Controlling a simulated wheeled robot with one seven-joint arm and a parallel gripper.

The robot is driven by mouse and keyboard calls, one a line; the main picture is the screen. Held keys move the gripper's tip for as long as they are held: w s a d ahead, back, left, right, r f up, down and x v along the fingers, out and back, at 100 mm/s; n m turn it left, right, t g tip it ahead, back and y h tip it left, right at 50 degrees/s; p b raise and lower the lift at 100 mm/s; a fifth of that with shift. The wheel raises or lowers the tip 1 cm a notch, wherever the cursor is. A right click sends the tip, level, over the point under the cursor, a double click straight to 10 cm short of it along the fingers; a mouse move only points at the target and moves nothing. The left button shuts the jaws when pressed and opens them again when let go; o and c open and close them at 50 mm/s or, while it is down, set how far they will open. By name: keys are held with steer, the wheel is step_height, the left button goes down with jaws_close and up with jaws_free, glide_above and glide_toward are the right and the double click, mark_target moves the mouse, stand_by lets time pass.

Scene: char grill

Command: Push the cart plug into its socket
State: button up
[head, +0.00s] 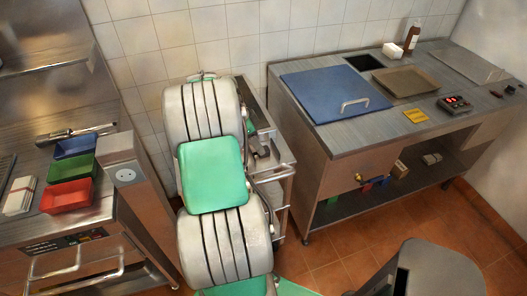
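A round pale socket (127,175) with small dark holes is set in the upper face of a steel post at left centre. A steel cart (283,158) stands behind and right of my arm, mostly covered by it. A thin grey curved line, possibly a handle or cable, runs along the cart's side. I cannot make out the cart plug. My arm, with pale ribbed links and green joints, fills the middle of the view. My gripper cannot be seen, so its hold is unknown.
A left counter holds blue (76,147), green (70,168) and red (68,196) trays. The right counter (345,143) carries a blue board (325,92), a brown tray (408,81) and a bottle (412,38). A dark grey bin-like box (440,270) stands lower right. Tiled floor (345,250) is open between.

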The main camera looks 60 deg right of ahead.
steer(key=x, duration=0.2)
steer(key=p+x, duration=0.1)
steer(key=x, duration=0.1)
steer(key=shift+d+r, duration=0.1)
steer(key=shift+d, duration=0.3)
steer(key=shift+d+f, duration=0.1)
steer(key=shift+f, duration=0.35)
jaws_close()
